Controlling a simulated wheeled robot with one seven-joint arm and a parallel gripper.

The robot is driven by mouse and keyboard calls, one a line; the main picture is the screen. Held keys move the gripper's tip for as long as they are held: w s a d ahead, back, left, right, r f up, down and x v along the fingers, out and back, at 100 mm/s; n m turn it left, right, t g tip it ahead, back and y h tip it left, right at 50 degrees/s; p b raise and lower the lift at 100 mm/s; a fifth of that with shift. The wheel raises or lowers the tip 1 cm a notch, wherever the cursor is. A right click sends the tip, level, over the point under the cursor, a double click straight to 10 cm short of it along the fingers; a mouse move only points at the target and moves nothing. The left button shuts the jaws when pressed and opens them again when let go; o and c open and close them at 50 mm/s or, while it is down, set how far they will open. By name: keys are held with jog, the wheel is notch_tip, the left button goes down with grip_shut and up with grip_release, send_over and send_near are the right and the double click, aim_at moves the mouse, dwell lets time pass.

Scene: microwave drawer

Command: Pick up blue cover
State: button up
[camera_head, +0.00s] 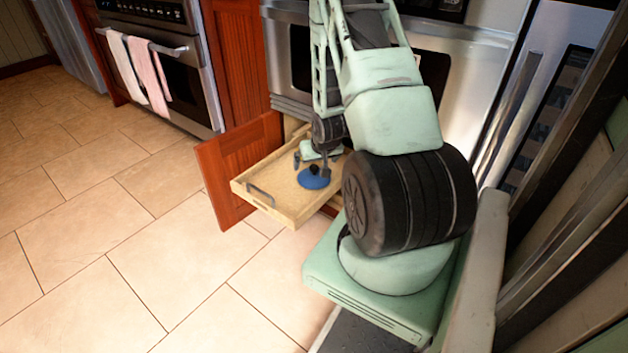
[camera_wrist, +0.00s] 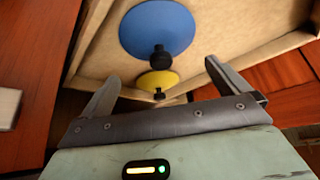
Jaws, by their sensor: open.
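The blue cover (camera_head: 312,184) is a round disc with a black knob, lying in the open wooden drawer (camera_head: 262,196). In the wrist view the blue cover (camera_wrist: 152,27) is at the top, its knob pointing down toward my gripper. My gripper (camera_wrist: 162,68) is open, with one finger on each side of the picture and nothing between the tips that I can see held. In the head view my gripper (camera_head: 311,167) is low over the drawer, right at the blue cover; whether it touches is unclear.
A smaller yellow cover (camera_wrist: 158,80) with a black knob sits beside the blue one in the drawer; I cannot make it out in the head view. An open red cabinet door (camera_head: 233,168) stands left of the drawer. Tiled floor (camera_head: 120,240) is clear in front.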

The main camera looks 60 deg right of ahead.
aim_at(314, 166)
jog(key=b+x, duration=0.1)
jog(key=x, duration=0.1)
jog(key=a+b+x, duration=0.1)
jog(key=b+x, duration=0.1)
jog(key=shift+s+d+f, duration=0.1)
jog(key=shift+f, duration=0.25)
jog(key=shift+w+d+f, duration=0.25)
jog(key=shift+f, duration=0.05)
jog(key=c, duration=0.7)
jog(key=shift+r, duration=0.2)
